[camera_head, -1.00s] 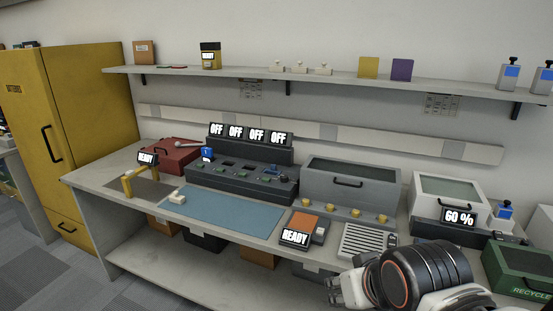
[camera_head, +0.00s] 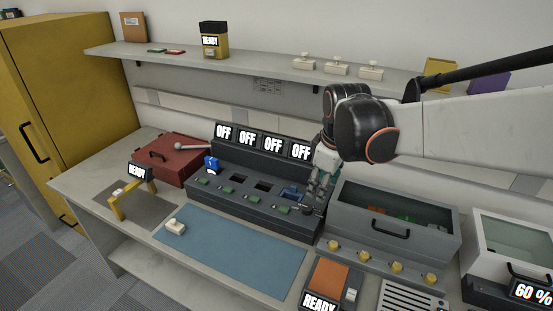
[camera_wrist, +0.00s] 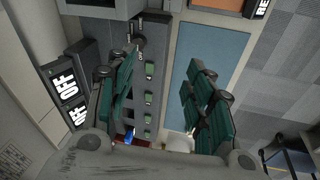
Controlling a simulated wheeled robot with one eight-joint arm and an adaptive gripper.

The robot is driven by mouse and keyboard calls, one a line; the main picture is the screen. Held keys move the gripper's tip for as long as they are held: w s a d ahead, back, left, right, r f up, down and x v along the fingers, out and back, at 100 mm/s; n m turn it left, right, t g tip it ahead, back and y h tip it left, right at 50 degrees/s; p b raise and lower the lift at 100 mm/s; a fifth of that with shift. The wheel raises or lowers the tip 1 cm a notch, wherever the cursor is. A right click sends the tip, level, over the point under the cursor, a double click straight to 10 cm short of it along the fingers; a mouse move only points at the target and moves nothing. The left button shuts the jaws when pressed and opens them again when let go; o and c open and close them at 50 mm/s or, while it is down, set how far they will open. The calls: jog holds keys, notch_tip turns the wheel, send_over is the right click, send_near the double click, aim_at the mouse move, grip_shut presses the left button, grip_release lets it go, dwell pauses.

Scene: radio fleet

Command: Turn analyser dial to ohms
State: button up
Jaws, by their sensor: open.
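The grey console (camera_head: 262,216), likely the analyser, stands at the back of the bench with several displays reading OFF. A small dark knob-like part (camera_head: 308,209) sits at its right end; its pointer and markings are too small to read. Dark round parts (camera_wrist: 138,38) also show at the console's end in the wrist view. My gripper (camera_head: 318,188) is over the console's right end, close to the dark part; I cannot tell whether it touches. In the wrist view my gripper (camera_wrist: 160,66) has its green-padded fingers wide apart, with nothing between them.
A blue mat (camera_head: 235,248) lies in front of the console, with a small white block (camera_head: 175,227) on it. A shelf (camera_head: 270,69) runs above. A red case (camera_head: 168,158) is at the left.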

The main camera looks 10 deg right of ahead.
jog(key=w+f+n+g+p, duration=0.1)
jog(key=w+n+g+p, duration=0.15)
jog(key=w, duration=0.45)
jog(key=n+p, duration=0.4)
jog(key=n, duration=0.1)
send_over(307, 207)
notch_tip(307, 207, down, 5)
jog(key=shift+m+g, duration=0.25)
jog(key=shift+g, duration=0.1)
notch_tip(307, 207, down, 13)
jog(key=b, duration=0.2)
jog(key=shift+f+b, duration=0.1)
jog(key=shift+b, duration=0.25)
jog(key=c, duration=1.1)
